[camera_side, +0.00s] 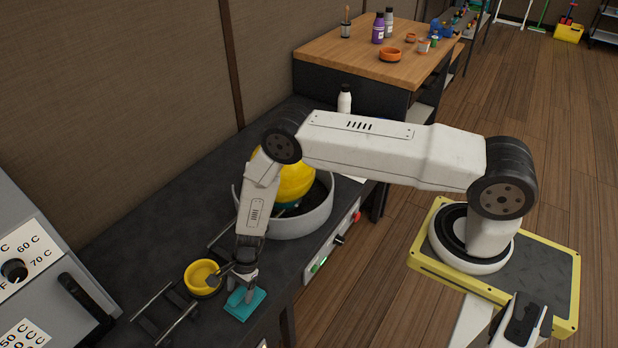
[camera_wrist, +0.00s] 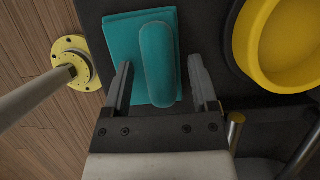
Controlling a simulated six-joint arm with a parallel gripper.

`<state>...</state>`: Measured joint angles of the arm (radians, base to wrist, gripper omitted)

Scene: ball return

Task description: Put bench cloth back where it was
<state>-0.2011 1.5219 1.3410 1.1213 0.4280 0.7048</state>
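The bench cloth (camera_side: 240,309) is a teal folded pad lying on the dark bench near its front edge. In the wrist view the cloth (camera_wrist: 118,42) shows a flat square part with a rounded raised ridge along it. My gripper (camera_side: 243,291) points down at the cloth. In the wrist view my gripper (camera_wrist: 161,70) is open, with one finger on each side of the ridge and a small gap showing on both sides. I cannot tell whether the fingertips touch the flat part.
A yellow bowl (camera_side: 193,284) sits close to the left of my gripper, by dark metal rails (camera_side: 150,322). A round grey tub (camera_side: 310,222) with a yellow ball (camera_side: 297,180) stands behind. A dial-fronted machine (camera_side: 35,262) is at left. A white bottle (camera_side: 345,101) stands farther back.

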